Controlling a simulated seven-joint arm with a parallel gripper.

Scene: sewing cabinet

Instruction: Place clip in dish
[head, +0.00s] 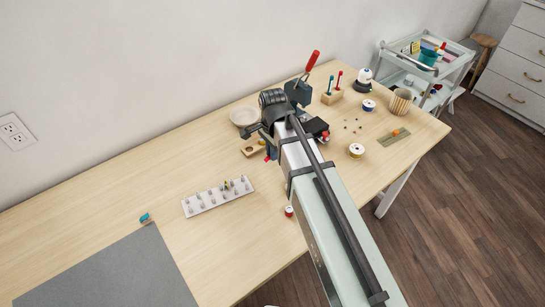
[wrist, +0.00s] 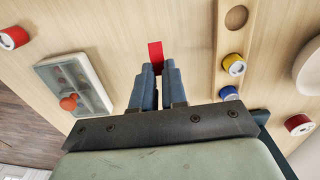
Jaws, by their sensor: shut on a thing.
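A small red clip (wrist: 155,55) is held upright between the fingertips of my gripper (wrist: 158,68) in the wrist view. My gripper is shut on it over bare table. In the head view my gripper (head: 267,148) is partly hidden by my arm, and a spot of red shows at its tip. The dish (head: 243,116), pale and round, stands on the table behind the wooden board. A pale rounded edge at the right of the wrist view (wrist: 309,68) seems to be the same dish, cut off by the frame. The clip is apart from the dish.

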